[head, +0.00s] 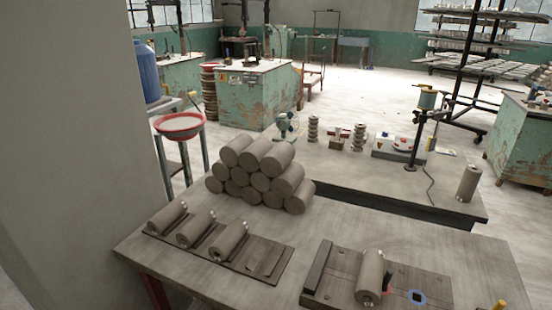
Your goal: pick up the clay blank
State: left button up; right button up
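Several grey-brown clay cylinders that could be the clay blank are in the head view. A stack of them (262,172) lies on its side at the back of the near table. Three more lie on a dark board at the left, one of them the right-hand cylinder (229,240), with small shiny ends showing. A single clay cylinder (370,276) lies on a flat fixture board (328,290) at the front right, with a small red part beside it. Another cylinder (468,183) stands upright on the bench behind. Neither of my grippers shows.
The near table (402,226) has bare surface between the stack and the fixture. A red bowl on a stand (179,126) is at the left. The bench behind (345,172) carries small machines and spools.

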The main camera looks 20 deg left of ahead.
aim_at(157, 225)
jog(key=u, duration=1.55)
jog(key=l+z, duration=0.15)
jog(key=z, duration=1.4)
jog(key=u, duration=1.6)
jog(key=i+j+u, duration=0.15)
jog(key=i+j, duration=0.25)
jog(key=j, duration=0.1)
